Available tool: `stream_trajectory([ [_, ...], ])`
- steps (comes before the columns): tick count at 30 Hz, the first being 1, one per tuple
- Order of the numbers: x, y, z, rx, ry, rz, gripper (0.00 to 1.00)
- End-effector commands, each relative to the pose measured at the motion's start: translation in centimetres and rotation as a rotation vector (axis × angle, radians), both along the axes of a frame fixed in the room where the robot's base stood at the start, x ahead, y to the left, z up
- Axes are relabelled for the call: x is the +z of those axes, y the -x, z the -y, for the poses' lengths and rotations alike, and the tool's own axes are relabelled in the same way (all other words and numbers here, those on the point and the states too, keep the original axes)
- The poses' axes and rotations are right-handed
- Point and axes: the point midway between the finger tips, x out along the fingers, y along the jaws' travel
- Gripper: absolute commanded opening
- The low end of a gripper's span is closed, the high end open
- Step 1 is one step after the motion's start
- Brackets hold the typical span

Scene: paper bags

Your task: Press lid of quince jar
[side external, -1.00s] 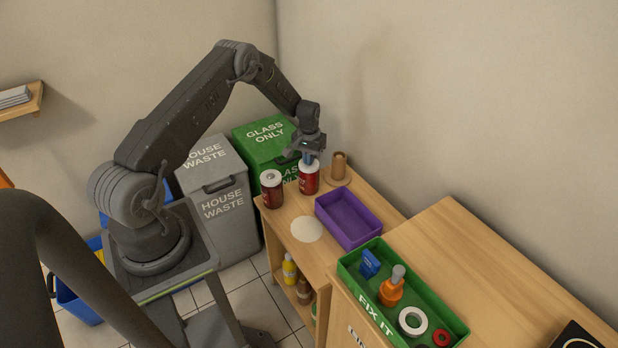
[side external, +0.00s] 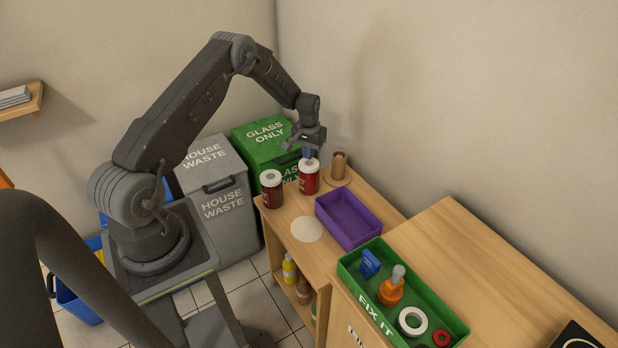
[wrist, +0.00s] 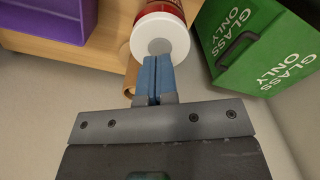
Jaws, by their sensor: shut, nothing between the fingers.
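A red jar (side external: 309,180) with a white lid (side external: 309,163) stands upright on the wooden shelf top. Its label is too small to read, so I cannot tell if it is the quince jar. A darker red-brown jar (side external: 271,192) with a white lid stands to its left. My gripper (side external: 308,156) points down over the red jar, its blue fingers shut and empty. The fingertips look just above the lid. In the wrist view, the shut fingers (wrist: 156,62) reach the edge of the grey disc on the white lid (wrist: 172,33).
A brown cylinder (side external: 339,165) stands on a round base right of the red jar. A purple bin (side external: 373,213), a pale round mat (side external: 307,229) and a green tool tray (side external: 351,275) lie nearer. Green (side external: 256,160) and grey (side external: 225,208) waste bins stand behind and left.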

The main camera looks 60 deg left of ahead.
Motion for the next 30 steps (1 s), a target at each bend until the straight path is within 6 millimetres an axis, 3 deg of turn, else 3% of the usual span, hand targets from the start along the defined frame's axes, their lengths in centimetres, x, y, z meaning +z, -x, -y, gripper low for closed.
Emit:
stream_trajectory([
  [19, 5.3, 0.0, 0.0, 0.0, 0.0, 0.001, 0.0],
  [30, 6.0, 0.0, 0.0, 0.0, 0.0, 0.0, 0.0],
])
